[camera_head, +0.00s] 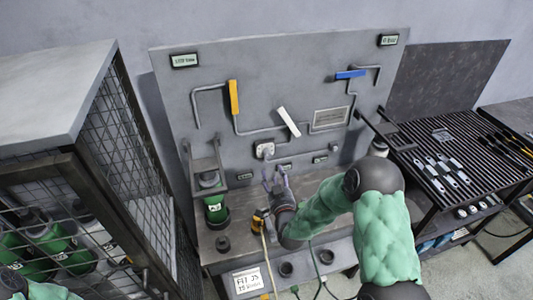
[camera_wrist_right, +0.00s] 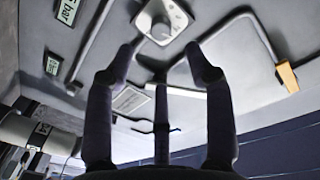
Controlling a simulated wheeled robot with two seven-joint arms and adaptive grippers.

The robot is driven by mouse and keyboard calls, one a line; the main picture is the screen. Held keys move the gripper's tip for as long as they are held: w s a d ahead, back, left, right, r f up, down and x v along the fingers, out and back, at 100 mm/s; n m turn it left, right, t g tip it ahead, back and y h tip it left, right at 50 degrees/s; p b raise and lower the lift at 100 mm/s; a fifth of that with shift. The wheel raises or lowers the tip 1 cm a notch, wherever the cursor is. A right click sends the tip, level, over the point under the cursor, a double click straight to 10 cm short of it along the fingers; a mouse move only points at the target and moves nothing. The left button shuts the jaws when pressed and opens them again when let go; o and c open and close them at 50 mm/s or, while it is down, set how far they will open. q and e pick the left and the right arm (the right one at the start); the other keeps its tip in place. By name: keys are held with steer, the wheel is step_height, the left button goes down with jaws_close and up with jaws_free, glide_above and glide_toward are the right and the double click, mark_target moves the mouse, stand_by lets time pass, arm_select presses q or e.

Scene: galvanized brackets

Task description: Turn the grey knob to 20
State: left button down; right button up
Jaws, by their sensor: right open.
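The grey knob (camera_head: 264,150) sits on a pale plate on the upright grey panel, below the white lever. It also shows in the right wrist view (camera_wrist_right: 161,29), at the top centre, with a dial plate around it; its markings are too small to read. My right gripper (camera_head: 276,177) is in front of the panel, below the knob, with its fingers spread and nothing between them. In the right wrist view its dark fingers (camera_wrist_right: 165,58) point toward the knob and stand apart from it. My left gripper is not in view.
The panel carries a yellow lever (camera_head: 234,97), a white lever (camera_head: 289,121), a blue lever (camera_head: 350,74) and pipes. A green bottle (camera_head: 215,208) stands on the bench at left. A mesh cage (camera_head: 125,145) is at left; a slatted table (camera_head: 440,135) with tools is at right.

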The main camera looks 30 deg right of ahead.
mark_target(268, 156)
steer(key=b+x, duration=0.1)
steer(key=x, duration=0.9)
steer(key=shift+s, duration=0.1)
jaws_close()
